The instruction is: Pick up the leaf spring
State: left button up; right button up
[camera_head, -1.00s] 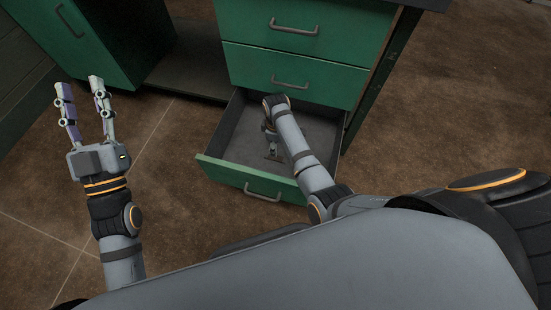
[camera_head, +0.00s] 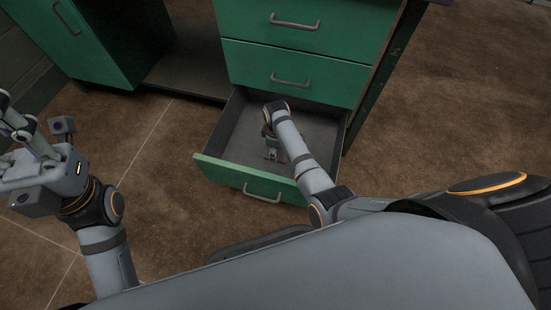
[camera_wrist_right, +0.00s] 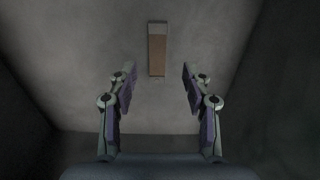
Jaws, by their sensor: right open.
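In the right wrist view, a narrow flat brown bar with a pale end, seemingly the leaf spring (camera_wrist_right: 157,50), lies on the grey drawer floor. My right gripper (camera_wrist_right: 157,72) is open and empty, its two fingers apart. The bar's near end lies about between the fingertips in the picture, and most of it shows beyond them; I see no contact. In the head view, my right gripper (camera_head: 272,154) points down inside the open drawer (camera_head: 243,177), and the bar cannot be made out there. My left gripper (camera_head: 14,132) is at the left edge, partly cut off, away from the drawer.
The open drawer belongs to a green cabinet (camera_head: 305,70) with shut drawers above it. Drawer walls stand close around my right gripper. Another green cabinet (camera_head: 100,40) stands at the upper left. The brown floor (camera_head: 440,130) at the right is clear.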

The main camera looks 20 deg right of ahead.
notch_tip(320, 180, down, 6)
jog(key=b, duration=0.4)
jog(key=shift+w+d+r+b, duration=0.1)
jog(key=shift+d+r+b, duration=0.05)
jog(key=shift+r+b, duration=0.15)
jog(key=shift+r, duration=0.1)
jog(key=shift+c, duration=0.4)
grip_shut()
